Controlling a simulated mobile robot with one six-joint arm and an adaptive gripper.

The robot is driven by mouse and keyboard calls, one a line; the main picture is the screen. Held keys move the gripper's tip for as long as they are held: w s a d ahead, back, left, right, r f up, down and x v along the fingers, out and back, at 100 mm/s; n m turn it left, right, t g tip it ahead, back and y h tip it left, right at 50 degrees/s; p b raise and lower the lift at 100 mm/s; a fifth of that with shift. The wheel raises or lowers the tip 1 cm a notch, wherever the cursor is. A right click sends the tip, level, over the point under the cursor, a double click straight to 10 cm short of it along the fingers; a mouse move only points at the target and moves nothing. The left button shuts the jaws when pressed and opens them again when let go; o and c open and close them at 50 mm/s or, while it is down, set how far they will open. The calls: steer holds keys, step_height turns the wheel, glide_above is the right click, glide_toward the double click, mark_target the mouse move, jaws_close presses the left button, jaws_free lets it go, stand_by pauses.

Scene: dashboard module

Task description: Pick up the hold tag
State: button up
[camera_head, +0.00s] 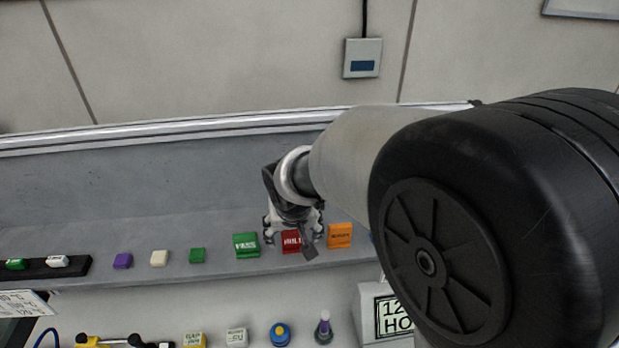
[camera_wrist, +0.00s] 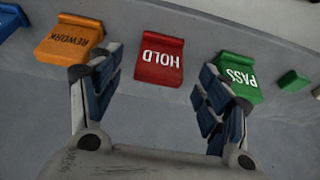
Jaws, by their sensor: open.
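The hold tag is a red block with white "HOLD" lettering. In the head view the hold tag (camera_head: 291,243) sits on the grey ledge, partly hidden by my gripper (camera_head: 292,236). In the wrist view the hold tag (camera_wrist: 160,60) lies a little beyond the fingertips, near the middle of the gap. My gripper (camera_wrist: 155,85) is open and empty, with one finger on each side of the gap. I cannot tell its exact height above the tag.
The orange rework tag (camera_head: 340,235) and the green pass tag (camera_head: 246,245) flank the hold tag closely; each appears near a finger in the wrist view. Small green (camera_head: 197,255), cream (camera_head: 160,258) and purple (camera_head: 123,261) blocks sit further left. A raised back wall (camera_head: 120,200) runs behind the ledge.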

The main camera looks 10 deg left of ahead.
mark_target(293, 233)
steer(key=x, duration=0.4)
steer(key=shift+w+r, duration=0.15)
steer(key=shift+c, duration=0.6)
steer(key=c, duration=1)
steer(key=shift+r, duration=0.1)
steer(key=shift+c, duration=0.2)
